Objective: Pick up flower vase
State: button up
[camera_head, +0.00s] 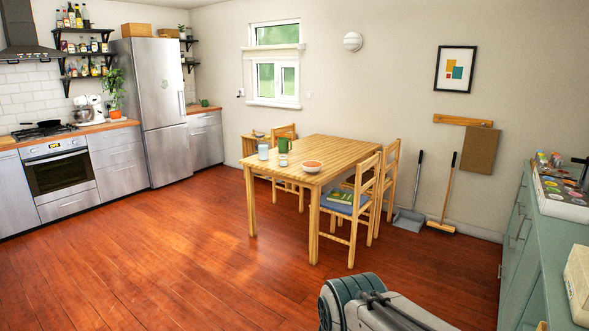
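I cannot pick out a flower vase for certain. On the wooden table (350,149) stand a pale grey-blue cup or small vessel (263,152) and a green mug (283,145), with a bowl with reddish contents (311,166) to their right. No flowers show in any of them. A leafy green plant in an orange pot (115,113) stands on the far left counter by the fridge. Part of my arm shows at the bottom centre, well in front of the table. My gripper is not in view.
Wooden chairs stand around the table; the near right one (352,212) holds books. A green cabinet (545,235) with boxes on top lines the right side. A broom (447,200) and dustpan (410,217) lean on the wall. The wooden floor (150,255) at left is clear.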

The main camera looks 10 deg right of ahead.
aim_at(282, 153)
jog(key=u, duration=0.3)
jog(key=i, duration=3.1)
jog(key=z, duration=0.85)
jog(key=i, duration=1.65)
jog(key=z, duration=0.9)
jog(key=i, duration=0.75)
jog(key=z, duration=0.05)
